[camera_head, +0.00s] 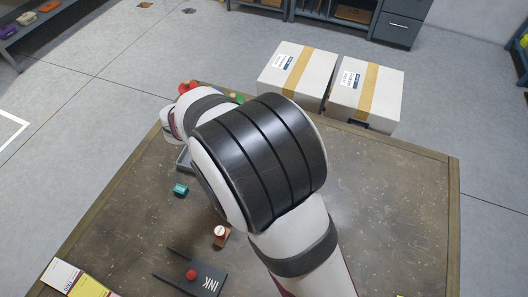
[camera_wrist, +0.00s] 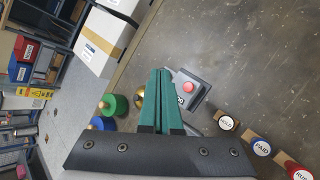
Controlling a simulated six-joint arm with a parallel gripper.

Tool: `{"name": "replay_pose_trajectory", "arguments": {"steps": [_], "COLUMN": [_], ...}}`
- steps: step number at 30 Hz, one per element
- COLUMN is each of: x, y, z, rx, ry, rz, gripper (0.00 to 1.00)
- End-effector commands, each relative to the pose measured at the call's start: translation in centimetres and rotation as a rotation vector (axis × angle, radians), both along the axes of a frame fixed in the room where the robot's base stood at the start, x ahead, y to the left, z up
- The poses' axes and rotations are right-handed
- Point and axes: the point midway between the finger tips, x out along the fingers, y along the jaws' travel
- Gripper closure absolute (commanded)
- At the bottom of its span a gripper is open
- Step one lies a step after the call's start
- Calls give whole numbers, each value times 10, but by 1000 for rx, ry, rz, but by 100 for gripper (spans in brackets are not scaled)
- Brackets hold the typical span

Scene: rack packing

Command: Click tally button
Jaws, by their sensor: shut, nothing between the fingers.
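My gripper (camera_wrist: 160,74) shows in the wrist view with its two green fingers closed together and nothing between them. A grey box with a red button (camera_wrist: 189,88), which looks like the tally counter, lies just right of the fingertips. The fingers cover part of the box's left side. The button's top is uncovered, and I see no contact between it and the fingers.
Stamps marked HOLD (camera_wrist: 226,123), PAID (camera_wrist: 261,148) and RUSH (camera_wrist: 300,173) stand right of the box. A brass object (camera_wrist: 138,98) and green (camera_wrist: 113,104) and blue pieces lie left. A dark INK pad (camera_head: 205,281) is near the front. Cartons (camera_head: 297,75) stand behind.

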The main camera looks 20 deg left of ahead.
Motion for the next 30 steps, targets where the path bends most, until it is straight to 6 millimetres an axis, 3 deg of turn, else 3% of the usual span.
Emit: {"name": "replay_pose_trajectory", "arguments": {"steps": [5, 21, 30], "x": [0, 0, 0], "y": [0, -1, -1], "z": [-9, -81, -88], "rx": [0, 0, 2], "ry": [1, 2, 1], "rz": [-1, -1, -3], "gripper": [100, 100, 100]}}
